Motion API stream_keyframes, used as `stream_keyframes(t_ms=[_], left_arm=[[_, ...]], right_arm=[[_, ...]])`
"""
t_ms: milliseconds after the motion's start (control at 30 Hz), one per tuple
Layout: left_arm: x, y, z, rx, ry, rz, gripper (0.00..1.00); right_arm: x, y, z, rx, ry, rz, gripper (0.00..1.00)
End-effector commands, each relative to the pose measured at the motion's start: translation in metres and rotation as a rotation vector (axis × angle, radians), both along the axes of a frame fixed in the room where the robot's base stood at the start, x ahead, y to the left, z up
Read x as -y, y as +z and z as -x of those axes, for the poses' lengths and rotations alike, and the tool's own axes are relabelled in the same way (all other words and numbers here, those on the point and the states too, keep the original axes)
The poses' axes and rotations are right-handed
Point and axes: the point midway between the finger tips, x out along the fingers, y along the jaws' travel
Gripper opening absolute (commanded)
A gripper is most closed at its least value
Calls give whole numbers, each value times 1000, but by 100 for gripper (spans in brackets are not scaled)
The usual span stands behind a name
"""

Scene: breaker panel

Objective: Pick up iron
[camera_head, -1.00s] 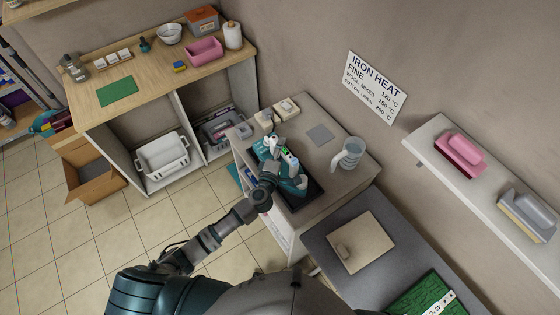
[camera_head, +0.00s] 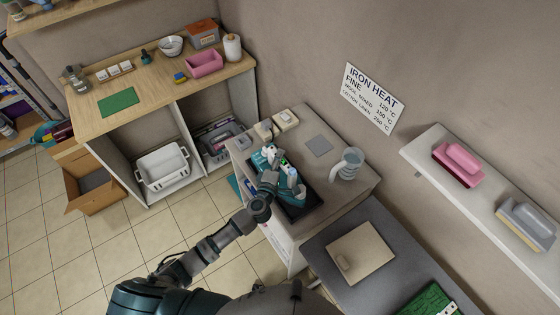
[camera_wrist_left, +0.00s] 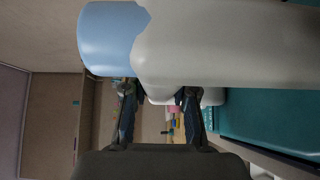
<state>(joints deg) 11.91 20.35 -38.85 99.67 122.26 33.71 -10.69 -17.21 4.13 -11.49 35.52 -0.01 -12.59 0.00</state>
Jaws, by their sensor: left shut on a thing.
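The iron (camera_head: 292,191) is teal and white. It is at the black tray (camera_head: 312,197) on the grey cabinet, and I cannot tell whether it still touches the tray. My left gripper (camera_head: 272,174) is over the iron and shut on its handle, hiding part of it. In the left wrist view, the pale grey and light blue handle (camera_wrist_left: 220,45) crosses the two fingers of the gripper (camera_wrist_left: 158,96), with the teal body (camera_wrist_left: 270,115) at the right. My right gripper is not in view.
A clear jug (camera_head: 347,164) stands on the cabinet right of the tray, near a grey square pad (camera_head: 319,146). White switch-like blocks (camera_head: 285,121) sit behind. A grey table with a beige board (camera_head: 360,252) is in front. Pink and grey irons stand on the wall shelf (camera_head: 422,155).

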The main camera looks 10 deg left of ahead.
Motion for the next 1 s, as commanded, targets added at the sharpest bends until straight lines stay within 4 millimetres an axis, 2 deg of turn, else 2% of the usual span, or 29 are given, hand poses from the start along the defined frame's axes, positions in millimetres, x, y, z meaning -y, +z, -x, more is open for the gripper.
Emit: stream_keyframes(t_ms=[200,500,767,1000], left_arm=[[0,21,0,9,-1,1,0],[1,40,2,11,-3,1,0],[8,40,24,10,-4,2,0],[19,43,62,8,-5,5,0]], right_arm=[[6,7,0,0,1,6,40],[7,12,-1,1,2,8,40],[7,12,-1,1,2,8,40],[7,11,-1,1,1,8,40]])
